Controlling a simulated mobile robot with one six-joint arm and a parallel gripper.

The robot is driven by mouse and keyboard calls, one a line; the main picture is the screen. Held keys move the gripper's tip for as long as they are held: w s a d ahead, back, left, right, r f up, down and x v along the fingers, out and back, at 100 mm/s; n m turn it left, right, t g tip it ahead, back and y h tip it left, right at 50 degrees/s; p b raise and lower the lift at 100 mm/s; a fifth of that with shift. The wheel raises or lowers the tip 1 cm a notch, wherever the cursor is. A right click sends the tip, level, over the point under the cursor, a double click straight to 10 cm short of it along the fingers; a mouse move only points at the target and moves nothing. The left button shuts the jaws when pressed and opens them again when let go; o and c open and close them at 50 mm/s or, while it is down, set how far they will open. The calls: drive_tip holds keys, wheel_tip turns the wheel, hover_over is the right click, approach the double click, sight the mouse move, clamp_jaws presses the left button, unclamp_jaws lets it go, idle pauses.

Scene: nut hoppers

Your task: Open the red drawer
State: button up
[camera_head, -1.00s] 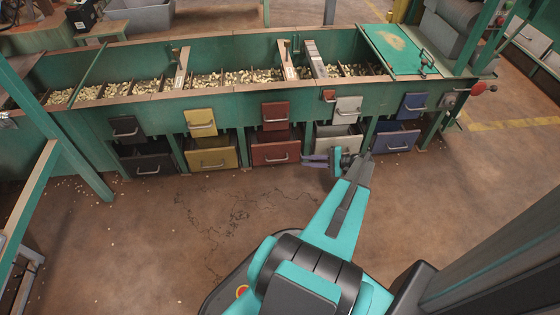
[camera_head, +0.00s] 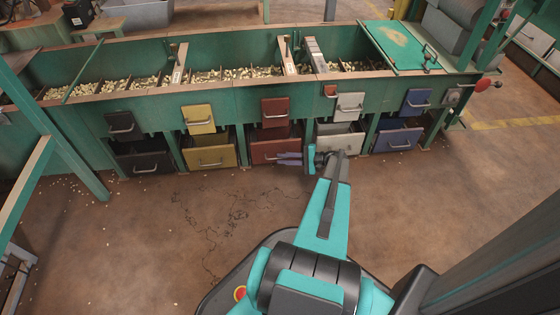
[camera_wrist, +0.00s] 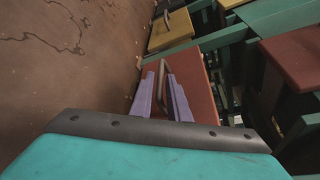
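The lower red drawer (camera_head: 268,148) is in the middle of the green hopper bench in the head view. Its red front (camera_wrist: 198,78) also shows in the wrist view, with a grey bar handle (camera_wrist: 160,68) on it. My gripper (camera_head: 281,158) is at the right half of this front in the head view. In the wrist view its two purple fingers (camera_wrist: 161,78) are apart, one on each side of the handle. Gaps show beside the bar, so I cannot see a grip on it. The inside of the drawer is mostly hidden.
A red upper flap (camera_head: 275,112) hangs above the drawer. A yellow drawer (camera_head: 211,158) is to its left, a white drawer (camera_head: 340,138) and a blue drawer (camera_head: 398,140) to its right. The brown floor (camera_head: 150,230) in front is clear.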

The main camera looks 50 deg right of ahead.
drive_tip(key=shift+x, duration=1)
drive_tip(key=shift+c, duration=0.4)
clamp_jaws()
drive_tip(key=shift+d, duration=0.15)
idle(0.3)
